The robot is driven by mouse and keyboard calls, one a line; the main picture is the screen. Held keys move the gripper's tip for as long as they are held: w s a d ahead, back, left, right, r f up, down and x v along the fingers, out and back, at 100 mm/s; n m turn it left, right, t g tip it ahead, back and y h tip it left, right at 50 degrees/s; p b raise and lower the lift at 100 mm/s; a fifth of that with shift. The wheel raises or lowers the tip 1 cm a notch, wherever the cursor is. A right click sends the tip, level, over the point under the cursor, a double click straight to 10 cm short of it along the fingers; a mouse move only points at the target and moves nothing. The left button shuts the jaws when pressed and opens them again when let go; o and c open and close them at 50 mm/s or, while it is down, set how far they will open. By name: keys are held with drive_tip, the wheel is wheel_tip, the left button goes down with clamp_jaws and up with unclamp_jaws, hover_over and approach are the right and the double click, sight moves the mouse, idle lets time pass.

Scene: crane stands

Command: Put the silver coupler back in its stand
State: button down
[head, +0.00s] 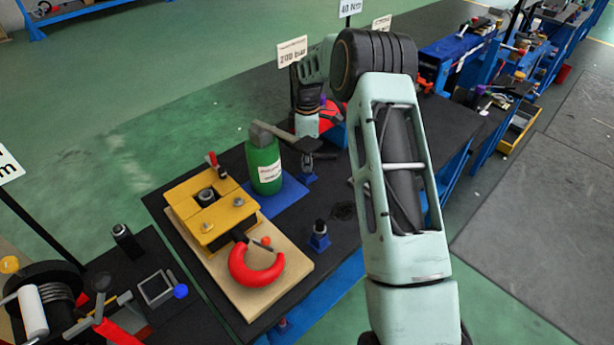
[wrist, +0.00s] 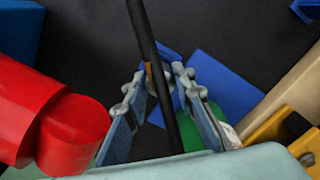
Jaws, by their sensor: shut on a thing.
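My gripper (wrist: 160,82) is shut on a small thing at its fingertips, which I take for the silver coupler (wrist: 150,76). Only a grey and orange-brown edge of it shows, because a dark bar (wrist: 145,35) crosses in front. In the head view my gripper (head: 309,158) is at the back of the dark table, right of the green bottle. A small blue stand (head: 308,178) is directly below it. I cannot tell whether the coupler touches that stand.
The green bottle (head: 264,165) stands on a blue mat (head: 285,200). A yellow fixture (head: 225,215) and a red hook (head: 257,270) are on a wooden board (head: 290,285). Another blue stand (head: 319,240) holds a dark piece. A red cylinder (wrist: 65,125) is close on the left in the wrist view.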

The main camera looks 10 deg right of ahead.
drive_tip(key=shift+f+b, duration=0.7)
drive_tip(key=shift+f, duration=0.55)
drive_tip(key=c, duration=1.5)
unclamp_jaws()
drive_tip(key=shift+c, duration=0.2)
drive_tip(key=shift+r, duration=0.1)
drive_tip(key=shift+r+p, duration=1.45)
drive_tip(key=shift+r, duration=1.05)
wheel_tip(320, 180, up, 12)
